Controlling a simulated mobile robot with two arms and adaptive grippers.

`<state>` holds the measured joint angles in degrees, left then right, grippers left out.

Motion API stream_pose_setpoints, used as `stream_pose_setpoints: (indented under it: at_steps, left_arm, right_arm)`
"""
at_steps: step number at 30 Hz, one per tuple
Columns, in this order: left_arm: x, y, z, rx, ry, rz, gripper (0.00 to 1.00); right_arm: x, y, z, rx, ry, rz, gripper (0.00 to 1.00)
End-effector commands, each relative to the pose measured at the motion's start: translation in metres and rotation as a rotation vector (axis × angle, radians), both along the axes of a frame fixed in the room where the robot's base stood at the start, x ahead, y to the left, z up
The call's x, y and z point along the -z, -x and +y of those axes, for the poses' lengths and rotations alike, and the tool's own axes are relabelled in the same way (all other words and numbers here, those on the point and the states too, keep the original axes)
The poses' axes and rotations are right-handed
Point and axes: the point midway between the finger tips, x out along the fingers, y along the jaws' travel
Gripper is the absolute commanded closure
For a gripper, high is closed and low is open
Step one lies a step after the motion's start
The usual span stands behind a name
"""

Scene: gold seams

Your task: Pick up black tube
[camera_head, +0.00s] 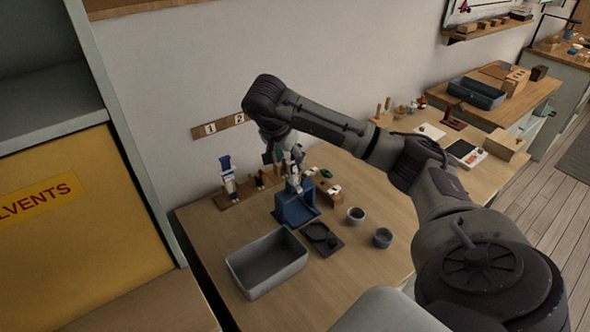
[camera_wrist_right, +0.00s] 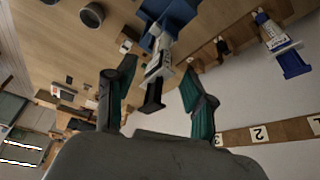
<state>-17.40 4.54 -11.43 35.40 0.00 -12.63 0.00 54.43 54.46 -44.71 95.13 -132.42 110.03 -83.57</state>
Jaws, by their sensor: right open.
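A tube with a white label and a black end (camera_wrist_right: 152,88) shows between the fingers of my right gripper (camera_wrist_right: 158,68) in the right wrist view. The gripper is open, with a finger on either side of the tube and visible gaps. I cannot tell its depth relative to the fingertips. The tube's other end meets a blue holder (camera_wrist_right: 180,14). In the head view the blue holder (camera_head: 296,212) stands on the bench below my right gripper (camera_head: 275,156), and my wrist partly crowds that spot. My left gripper is not in view.
A wooden rack (camera_head: 235,199) holds a blue-and-white tube (camera_head: 228,176) left of the holder. A grey bin (camera_head: 267,262), a dark tray (camera_head: 322,239) and two small cups (camera_head: 355,215) stand in front. A wall strip numbered 1 and 2 (camera_head: 223,127) is behind.

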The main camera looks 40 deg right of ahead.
Motion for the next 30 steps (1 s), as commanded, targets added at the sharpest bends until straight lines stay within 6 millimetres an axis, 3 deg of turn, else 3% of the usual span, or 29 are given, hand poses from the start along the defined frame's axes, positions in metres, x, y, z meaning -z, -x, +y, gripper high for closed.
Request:
stream_pose_setpoints:
  at_steps: [12,21,30]
  left_arm:
    - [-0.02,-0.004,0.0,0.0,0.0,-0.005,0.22]
    - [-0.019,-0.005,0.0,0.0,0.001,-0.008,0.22]
    - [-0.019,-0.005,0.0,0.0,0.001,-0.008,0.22]
  right_arm:
    - [0.043,-0.006,-0.022,0.001,-0.002,0.0,0.46]
    - [0.048,-0.007,-0.023,-0.001,-0.001,-0.002,0.48]
    - [0.047,-0.007,-0.023,0.0,-0.001,-0.002,0.98]
